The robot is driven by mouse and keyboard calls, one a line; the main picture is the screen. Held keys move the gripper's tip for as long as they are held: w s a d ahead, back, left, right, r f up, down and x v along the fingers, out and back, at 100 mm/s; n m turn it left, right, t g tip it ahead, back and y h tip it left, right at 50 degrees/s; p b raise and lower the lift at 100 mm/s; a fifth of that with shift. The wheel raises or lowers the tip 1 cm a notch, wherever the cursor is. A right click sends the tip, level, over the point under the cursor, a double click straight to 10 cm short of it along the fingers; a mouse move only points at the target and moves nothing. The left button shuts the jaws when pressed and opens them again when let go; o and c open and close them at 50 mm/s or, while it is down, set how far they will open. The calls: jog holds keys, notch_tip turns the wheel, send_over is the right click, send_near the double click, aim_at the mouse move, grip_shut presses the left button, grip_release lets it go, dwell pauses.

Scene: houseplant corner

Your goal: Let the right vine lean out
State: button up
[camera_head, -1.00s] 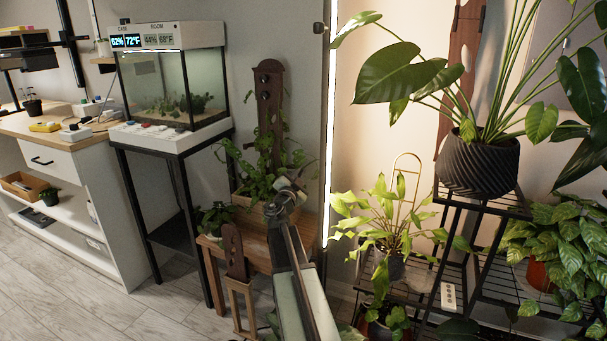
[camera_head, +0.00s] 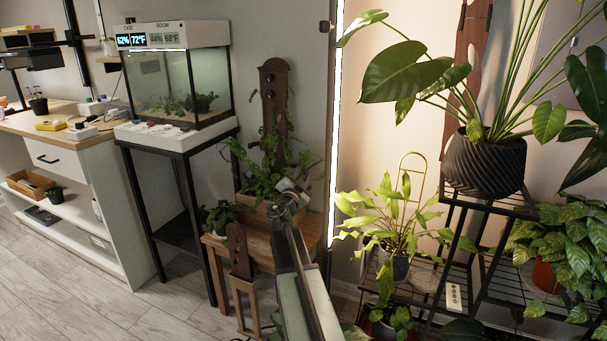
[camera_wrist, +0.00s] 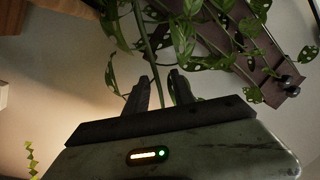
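A leafy vine plant stands in a wooden planter (camera_head: 254,213) on a small wooden table. Behind it rises a dark brown board (camera_head: 274,115) with black knobs. My gripper (camera_head: 290,190) is in front of the plant's right side; its fingertips are too small to read there. In the wrist view, my gripper's two dark fingers (camera_wrist: 159,80) stand apart. A green vine stem (camera_wrist: 149,45) comes down from the top and runs into the gap between them. Holed vine leaves (camera_wrist: 184,40) hang above, before the board (camera_wrist: 235,45) and its black knobs (camera_wrist: 291,86). Whether the stem touches a finger cannot be told.
A glass terrarium (camera_head: 180,90) on a black stand is to the left. A lit vertical strip (camera_head: 335,120) stands just right of my arm. A black plant rack (camera_head: 510,205) with several pots fills the right. Open floor (camera_head: 110,305) lies at the lower left.

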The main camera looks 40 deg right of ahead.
jog(key=r+v, duration=0.1)
jog(key=v, duration=0.5)
jog(key=shift+s+a+f+b, duration=0.25)
jog(key=shift+f+b, duration=0.15)
jog(key=shift+f, duration=0.15)
